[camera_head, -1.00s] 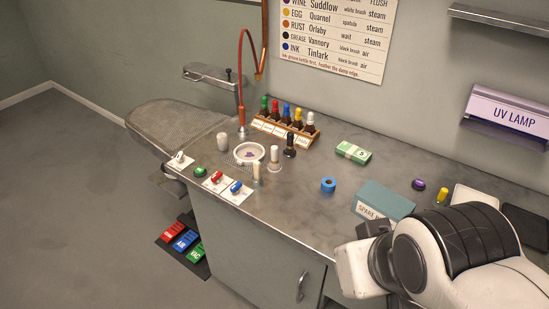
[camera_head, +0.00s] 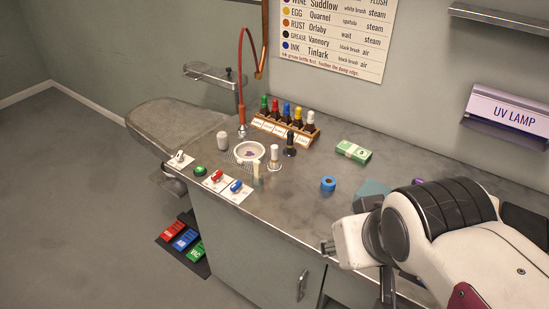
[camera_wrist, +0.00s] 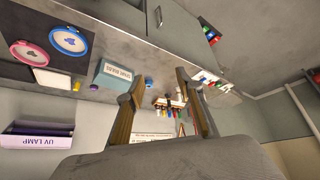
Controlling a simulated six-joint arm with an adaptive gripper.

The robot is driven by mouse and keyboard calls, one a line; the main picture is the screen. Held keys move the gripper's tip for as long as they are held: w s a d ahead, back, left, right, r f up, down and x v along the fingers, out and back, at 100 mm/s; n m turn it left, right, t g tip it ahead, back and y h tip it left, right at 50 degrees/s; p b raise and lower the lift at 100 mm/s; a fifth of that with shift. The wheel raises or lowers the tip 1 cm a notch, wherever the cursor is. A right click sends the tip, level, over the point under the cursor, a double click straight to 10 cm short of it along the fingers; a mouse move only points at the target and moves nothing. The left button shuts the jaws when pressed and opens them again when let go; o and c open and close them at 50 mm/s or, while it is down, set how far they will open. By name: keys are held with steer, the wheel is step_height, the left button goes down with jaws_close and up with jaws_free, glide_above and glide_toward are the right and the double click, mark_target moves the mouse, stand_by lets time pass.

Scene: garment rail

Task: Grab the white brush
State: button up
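A white-topped upright tool (camera_head: 274,156), which looks like the white brush, stands on the counter just right of the white bowl in the head view. A similar black brush (camera_head: 290,143) stands close behind it to the right. My gripper (camera_wrist: 160,78) shows in the wrist view with its two fingers spread apart and nothing between them. It is well away from the brush, over the right part of the counter. The brush is too small to make out surely in the wrist view.
The white bowl (camera_head: 249,152), a pale slim object (camera_head: 256,174) and a bottle rack (camera_head: 286,127) crowd the brush. The counter between tape and brushes is clear.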

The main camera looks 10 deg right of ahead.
steer(key=w+d+f+n+t, duration=0.1)
steer(key=w+d+t, duration=0.1)
steer(key=w, duration=1.2)
steer(key=w+d+f+t, duration=0.1)
steer(key=w+d+t, duration=0.15)
steer(key=w, duration=1.05)
steer(key=w+a+f+n+y, duration=0.15)
steer(key=w+f, duration=0.25)
steer(key=w, duration=0.5)
steer(key=n+t+y, duration=0.2)
steer(key=y, duration=0.1)
glide_toward(277, 152)
steer(key=w, duration=0.2)
steer(key=shift+w+a+f+m, duration=0.15)
steer(key=shift+a+f, duration=0.05)
steer(key=shift+f, duration=0.15)
steer(key=shift+w+a+f+m, duration=0.1)
steer(key=shift+w+a+f, duration=0.05)
steer(key=shift+f, duration=0.25)
steer(key=shift+x, duration=1.3)
steer(key=shift+r, duration=0.15)
